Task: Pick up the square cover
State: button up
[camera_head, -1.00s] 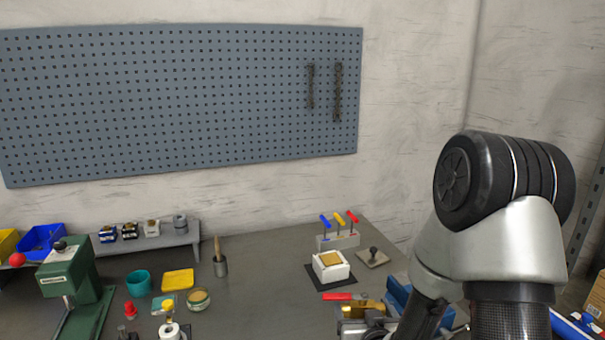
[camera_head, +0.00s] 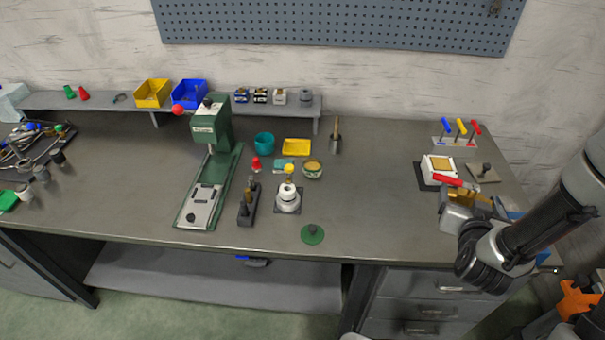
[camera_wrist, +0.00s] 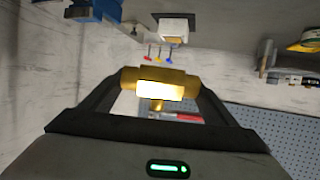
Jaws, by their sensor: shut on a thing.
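The square cover (camera_head: 484,172) looks to be the beige square plate with a dark knob, lying on the bench at the right in the head view. It stands apart from my gripper (camera_head: 470,196), which is to its lower left. My gripper is shut on a brass fitting (camera_wrist: 158,83), which spans between the two fingers in the wrist view. A red lever (camera_head: 447,180) shows beside the fitting and seems to belong to it. I cannot make out the square cover in the wrist view.
A rack of coloured-handled tools (camera_head: 460,132) stands behind. A green press (camera_head: 212,125) and several small parts are further left. The bench between them is largely clear.

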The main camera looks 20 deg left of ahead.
aim_at(481, 173)
jog(key=k+j+z, duration=0.1)
jog(key=j, duration=0.25)
jog(key=k+j+z, duration=0.15)
jog(key=j, duration=0.25)
jog(key=j+z, duration=0.1)
jog(key=j, duration=0.25)
jog(key=k+j+z, duration=0.15)
jog(key=k+j, duration=0.05)
jog(key=j, duration=0.1)
